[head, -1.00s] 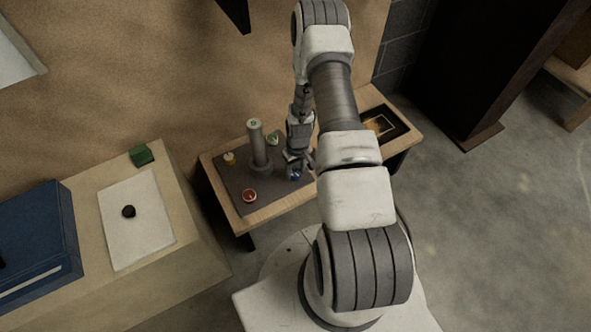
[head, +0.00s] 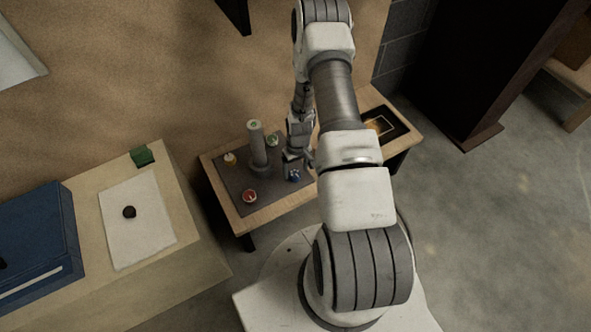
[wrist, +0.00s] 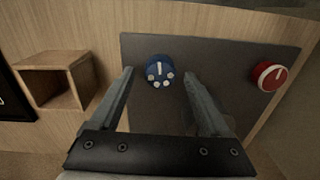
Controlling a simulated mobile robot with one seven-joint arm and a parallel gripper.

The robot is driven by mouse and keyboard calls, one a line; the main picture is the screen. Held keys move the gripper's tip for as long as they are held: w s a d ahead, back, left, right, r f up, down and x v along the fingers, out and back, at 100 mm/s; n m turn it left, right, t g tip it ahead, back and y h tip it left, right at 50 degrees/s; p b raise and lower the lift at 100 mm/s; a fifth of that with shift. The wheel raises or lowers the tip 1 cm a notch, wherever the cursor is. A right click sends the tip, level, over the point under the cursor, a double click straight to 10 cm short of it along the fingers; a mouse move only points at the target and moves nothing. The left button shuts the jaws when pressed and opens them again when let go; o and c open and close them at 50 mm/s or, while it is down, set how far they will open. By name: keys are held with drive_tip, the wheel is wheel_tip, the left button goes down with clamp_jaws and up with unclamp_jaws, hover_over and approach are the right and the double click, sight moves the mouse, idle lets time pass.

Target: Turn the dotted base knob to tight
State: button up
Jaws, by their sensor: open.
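A blue knob (wrist: 160,70) with several white dots and a white pointer line sits on a dark plate (wrist: 222,68) in the wrist view. It also shows in the head view (head: 293,175) near the plate's right front corner. My gripper (wrist: 158,72) is open, its two fingers apart with the knob seen between and just beyond their tips. In the head view my gripper (head: 297,162) hangs just above the blue knob, which is now clear of the fingers. I cannot read any tight mark beside the knob.
A red knob (wrist: 269,76) is on the same plate, with orange (head: 230,159) and green (head: 272,140) knobs behind. A grey post (head: 257,146) stands mid-plate, left of my gripper. An open wooden box (wrist: 54,82) is at left in the wrist view.

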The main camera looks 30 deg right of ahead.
wheel_tip(320, 180, up, 16)
drive_tip(key=p, duration=0.5)
drive_tip(key=shift+d+r, duration=0.15)
drive_tip(key=shift+d, duration=0.25)
wheel_tip(320, 180, up, 15)
drive_tip(key=t, duration=0.1)
hover_over(298, 172)
drive_tip(key=w+a, duration=0.2)
drive_tip(key=s+a+r+t+h, duration=0.1)
drive_tip(key=s+a+r, duration=0.15)
drive_tip(key=r, duration=0.95)
drive_tip(key=s+a+r+t, duration=0.2)
drive_tip(key=s+a+r, duration=0.2)
drive_tip(key=s+r, duration=0.45)
drive_tip(key=s+a+r+t, duration=0.2)
drive_tip(key=s+a+r, duration=0.3)
drive_tip(key=s+r, duration=0.3)
wheel_tip(298, 172, up, 20)
drive_tip(key=s+p, duration=0.1)
drive_tip(key=p, duration=2)
drive_tip(key=shift+s+r, duration=0.15)
drive_tip(key=shift+s, duration=0.05)
